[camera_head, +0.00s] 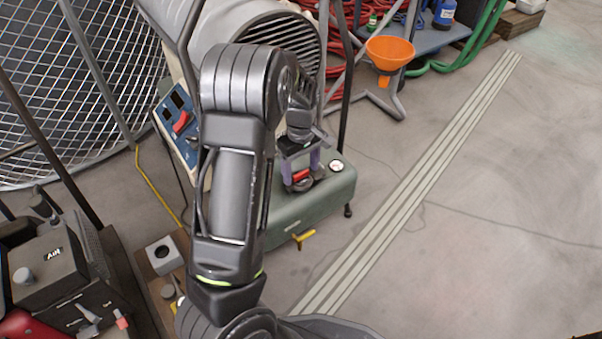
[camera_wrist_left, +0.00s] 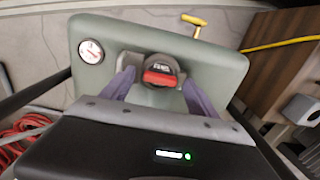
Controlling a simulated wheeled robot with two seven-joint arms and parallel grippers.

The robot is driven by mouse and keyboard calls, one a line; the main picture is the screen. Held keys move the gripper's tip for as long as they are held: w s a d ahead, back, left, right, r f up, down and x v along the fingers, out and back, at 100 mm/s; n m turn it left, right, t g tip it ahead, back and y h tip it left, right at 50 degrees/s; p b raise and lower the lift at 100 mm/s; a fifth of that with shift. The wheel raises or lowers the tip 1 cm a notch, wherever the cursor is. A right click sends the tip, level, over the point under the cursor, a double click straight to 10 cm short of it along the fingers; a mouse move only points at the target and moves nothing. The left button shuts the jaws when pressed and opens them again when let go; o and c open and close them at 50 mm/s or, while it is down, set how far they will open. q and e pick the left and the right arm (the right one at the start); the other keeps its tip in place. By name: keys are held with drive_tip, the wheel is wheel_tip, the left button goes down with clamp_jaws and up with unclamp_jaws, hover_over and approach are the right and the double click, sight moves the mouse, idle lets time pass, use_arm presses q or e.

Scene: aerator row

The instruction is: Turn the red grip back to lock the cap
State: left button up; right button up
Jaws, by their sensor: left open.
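The red grip (camera_head: 301,175) sits on a dark round cap on top of the green-grey tank (camera_head: 328,198). In the left wrist view the red grip (camera_wrist_left: 160,78) lies across the front of the dark cap (camera_wrist_left: 160,65), which is on a grey plate on the tank (camera_wrist_left: 215,65). My left gripper (camera_head: 301,172) is above the tank at the cap. In the left wrist view its two purple fingers (camera_wrist_left: 160,90) are spread, one on each side of the cap and grip, with visible gaps. My right gripper is not in view.
A pressure gauge (camera_head: 336,166) is on the tank beside the cap. A yellow-handled valve (camera_head: 303,238) sticks out low at the tank's front. A blue panel with a red switch (camera_head: 178,122) stands to the left. An orange funnel (camera_head: 390,52) is behind. The floor at right is clear.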

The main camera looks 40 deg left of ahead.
use_arm(q)
drive_tip(key=shift+f, duration=0.15)
drive_tip(key=shift+c, duration=0.2)
drive_tip(key=c, duration=1.3)
drive_tip(key=shift+m+p, duration=1.35)
drive_tip(key=shift+m, duration=0.25)
drive_tip(key=m+p, duration=0.3)
drive_tip(key=m, duration=0.2)
drive_tip(key=m+p, duration=0.2)
drive_tip(key=m, duration=0.3)
drive_tip(key=shift+m, duration=0.4)
drive_tip(key=shift+m+p, duration=0.6)
drive_tip(key=shift+m, duration=1.4)
